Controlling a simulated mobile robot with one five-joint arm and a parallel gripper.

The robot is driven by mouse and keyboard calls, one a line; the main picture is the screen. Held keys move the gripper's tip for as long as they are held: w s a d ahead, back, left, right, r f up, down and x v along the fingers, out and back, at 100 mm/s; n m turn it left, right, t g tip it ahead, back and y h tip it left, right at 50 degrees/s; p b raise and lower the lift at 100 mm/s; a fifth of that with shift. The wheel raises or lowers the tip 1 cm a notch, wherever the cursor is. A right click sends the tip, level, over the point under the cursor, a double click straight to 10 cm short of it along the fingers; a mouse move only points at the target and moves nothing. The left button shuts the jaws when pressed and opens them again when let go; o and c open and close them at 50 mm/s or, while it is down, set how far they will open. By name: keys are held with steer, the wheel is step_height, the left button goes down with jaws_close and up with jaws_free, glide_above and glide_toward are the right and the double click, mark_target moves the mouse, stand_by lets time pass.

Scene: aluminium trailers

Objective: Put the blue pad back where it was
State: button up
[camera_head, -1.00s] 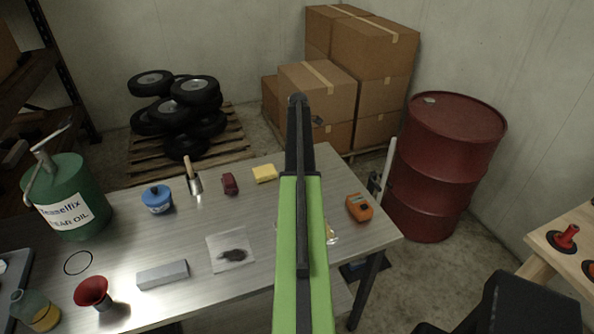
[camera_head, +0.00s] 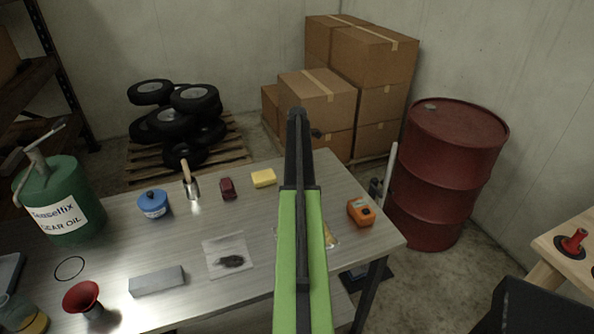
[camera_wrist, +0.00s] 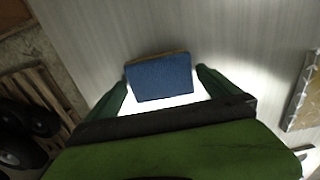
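In the wrist view, the blue pad (camera_wrist: 160,78), with a thin yellowish-brown edge along its top, sits between the two fingertips of my gripper (camera_wrist: 163,76). In the head view, my green and black arm reaches forward over the right part of the table (camera_head: 205,215). The pad is hidden there behind the arm.
A yellow sponge (camera_head: 264,178), a dark red toy car (camera_head: 228,188) and a clear bag with dark contents (camera_head: 229,259) lie left of my arm. An orange device (camera_head: 361,211) lies right. A red drum (camera_head: 447,170) and cardboard boxes (camera_head: 318,97) stand beyond the table.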

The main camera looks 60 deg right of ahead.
step_height(320, 180, up, 12)
steer(key=p, duration=1.2)
steer(key=shift+r, duration=0.15)
